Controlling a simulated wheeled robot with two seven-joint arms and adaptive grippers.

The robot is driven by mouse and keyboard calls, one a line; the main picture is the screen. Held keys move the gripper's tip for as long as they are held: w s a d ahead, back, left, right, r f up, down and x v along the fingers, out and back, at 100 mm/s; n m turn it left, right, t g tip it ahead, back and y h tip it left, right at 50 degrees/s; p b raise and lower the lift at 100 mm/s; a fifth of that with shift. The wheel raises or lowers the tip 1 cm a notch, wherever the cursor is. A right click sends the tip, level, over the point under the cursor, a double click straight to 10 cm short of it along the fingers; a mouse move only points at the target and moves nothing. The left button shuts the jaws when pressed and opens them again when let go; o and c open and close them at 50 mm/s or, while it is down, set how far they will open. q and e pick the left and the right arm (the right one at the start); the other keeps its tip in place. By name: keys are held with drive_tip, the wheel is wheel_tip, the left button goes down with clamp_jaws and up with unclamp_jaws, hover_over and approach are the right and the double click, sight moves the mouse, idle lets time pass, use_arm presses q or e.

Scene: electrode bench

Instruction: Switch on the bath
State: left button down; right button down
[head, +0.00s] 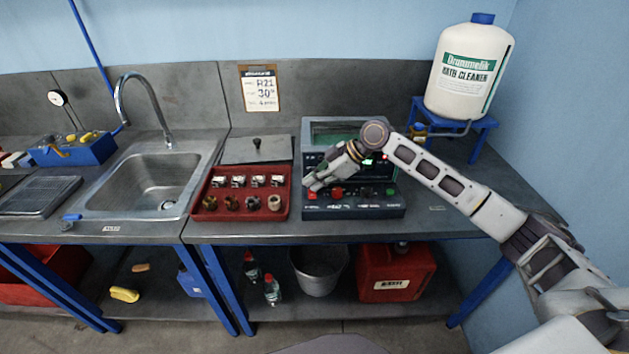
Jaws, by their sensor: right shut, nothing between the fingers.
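The bath (394,207) is a dark grey bench unit with a greenish window in its top and a front panel with a red control (337,192), small lit green and red marks and other small controls. It stands on the bench right of the sink. My right gripper (310,186) is shut and empty, its fingertips at the left part of the front panel, left of the red control. I cannot tell whether it touches the panel. My right arm hides part of the unit's upper front. My left gripper is not in view.
A red tray (212,213) of small parts sits close left of the bath, with a flat grey lid (277,152) behind it. A steel sink (150,182) is further left. A bath cleaner jug (467,72) stands on a blue stand at the back right.

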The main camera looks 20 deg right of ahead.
drive_tip(key=shift+s+a, duration=0.1)
drive_tip(key=shift+s, duration=0.3)
drive_tip(key=shift+s+p, duration=0.25)
drive_tip(key=shift+p, duration=0.15)
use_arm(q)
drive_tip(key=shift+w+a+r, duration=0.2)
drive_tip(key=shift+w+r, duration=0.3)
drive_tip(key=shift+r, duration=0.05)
use_arm(e)
drive_tip(key=shift+a, duration=0.1)
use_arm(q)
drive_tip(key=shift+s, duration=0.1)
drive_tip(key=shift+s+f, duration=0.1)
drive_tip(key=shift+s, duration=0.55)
use_arm(e)
drive_tip(key=shift+r, duration=0.1)
